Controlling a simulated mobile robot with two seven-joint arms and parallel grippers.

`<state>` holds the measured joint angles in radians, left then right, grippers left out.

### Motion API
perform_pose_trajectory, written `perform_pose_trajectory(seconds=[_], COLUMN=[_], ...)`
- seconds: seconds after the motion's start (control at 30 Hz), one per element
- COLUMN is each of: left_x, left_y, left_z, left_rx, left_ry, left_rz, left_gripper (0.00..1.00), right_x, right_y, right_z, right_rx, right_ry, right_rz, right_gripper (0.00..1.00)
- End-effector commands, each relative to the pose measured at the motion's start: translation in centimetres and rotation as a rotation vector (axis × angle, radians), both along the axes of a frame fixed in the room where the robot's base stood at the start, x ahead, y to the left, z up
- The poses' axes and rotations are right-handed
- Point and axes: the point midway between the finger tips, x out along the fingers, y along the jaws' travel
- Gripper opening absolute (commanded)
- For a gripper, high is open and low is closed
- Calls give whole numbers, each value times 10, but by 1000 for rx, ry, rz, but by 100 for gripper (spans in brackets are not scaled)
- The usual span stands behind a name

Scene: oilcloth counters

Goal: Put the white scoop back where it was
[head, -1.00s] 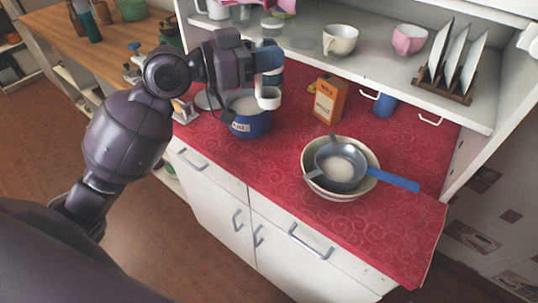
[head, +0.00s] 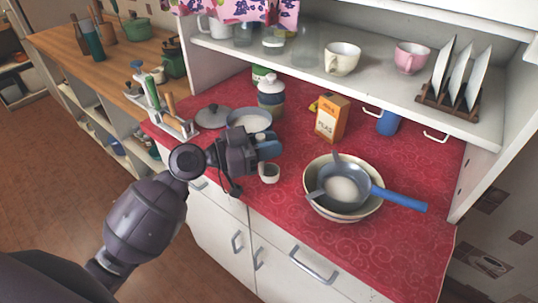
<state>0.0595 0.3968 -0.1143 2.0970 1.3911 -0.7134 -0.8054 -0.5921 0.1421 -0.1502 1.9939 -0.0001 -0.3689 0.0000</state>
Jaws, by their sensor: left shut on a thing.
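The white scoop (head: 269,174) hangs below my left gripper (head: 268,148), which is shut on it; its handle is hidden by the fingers. The scoop is over the red oilcloth near the counter's front edge; I cannot tell whether it touches the cloth. Behind the gripper, an open canister (head: 257,112) holds white powder, its lower part hidden by my arm. A blue-handled sieve (head: 323,192) with white powder in it rests on a cream bowl (head: 347,216) to the right. My right gripper is not in view.
A grey lid (head: 213,117) lies left of the canister, beside a stand with a wooden handle (head: 170,107). A stacked jar (head: 271,96) and an orange box (head: 331,119) stand behind. Red cloth (head: 298,155) is clear between scoop and bowl.

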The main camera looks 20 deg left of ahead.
Motion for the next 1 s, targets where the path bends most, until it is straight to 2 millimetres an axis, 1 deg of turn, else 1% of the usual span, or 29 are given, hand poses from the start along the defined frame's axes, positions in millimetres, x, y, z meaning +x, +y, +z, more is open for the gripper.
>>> perform_pose_trajectory(seconds=[0.03, 0.1, 0.2, 0.43, 0.73, 0.77, 0.8, 0.87, 0.9, 1.0], left_x=[0, 0, 0, 0, 0, 0, 0, 0, 0, 0], left_y=[0, 0, 0, 0, 0, 0, 0, 0, 0, 0], left_z=[-10, -20, -29, -31, -34, -34, -33, -33, -33, -33], left_rx=[-3, -2, -2, 0, 0, 0, 0, -1, -1, -1], left_ry=[7, 6, 5, 1, 2, 2, 2, 1, 1, 1], left_rz=[1, 1, 0, 0, 0, 0, 0, 0, 0, 0], left_gripper=[0, 0, 0, 0, 0, 24, 30, 39, 45, 46], right_x=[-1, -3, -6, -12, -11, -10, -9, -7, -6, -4], right_y=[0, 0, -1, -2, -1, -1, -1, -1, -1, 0], right_z=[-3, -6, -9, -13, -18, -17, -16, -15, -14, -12], right_rx=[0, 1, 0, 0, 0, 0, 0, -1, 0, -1], right_ry=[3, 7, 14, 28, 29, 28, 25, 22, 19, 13], right_rz=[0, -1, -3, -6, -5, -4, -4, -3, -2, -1], right_gripper=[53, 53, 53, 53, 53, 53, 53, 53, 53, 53])
